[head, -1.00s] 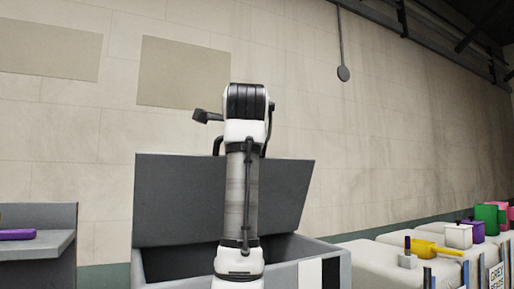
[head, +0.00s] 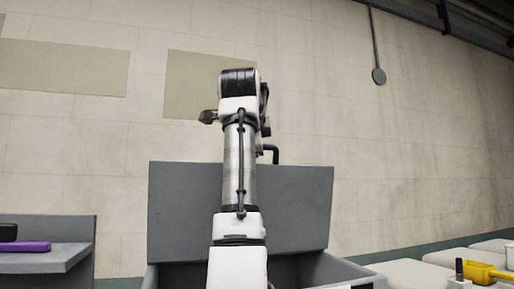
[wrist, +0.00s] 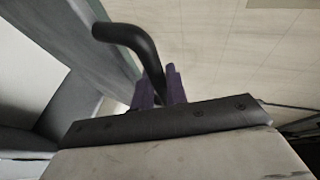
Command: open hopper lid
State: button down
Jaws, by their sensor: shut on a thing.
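The grey hopper lid (head: 180,210) stands raised, nearly upright, at the back of the grey hopper (head: 345,273) in the head view. Its black bent handle (head: 270,152) shows at the lid's top edge, just right of my arm. In the wrist view the handle (wrist: 128,36) curves down between the purple fingers of my gripper (wrist: 160,90), which is shut on it. My arm hides the middle of the lid and part of the opening in the head view; the fingers are hidden there.
A grey bench (head: 65,258) with a purple item (head: 25,247) stands at the left. At the right are pale bins with a yellow scoop (head: 482,272) on top. A bare wall stands behind the lid.

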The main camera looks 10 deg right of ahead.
dwell(0.3)
jog(key=c, duration=1.4)
grip_release()
jog(key=shift+s, duration=0.15)
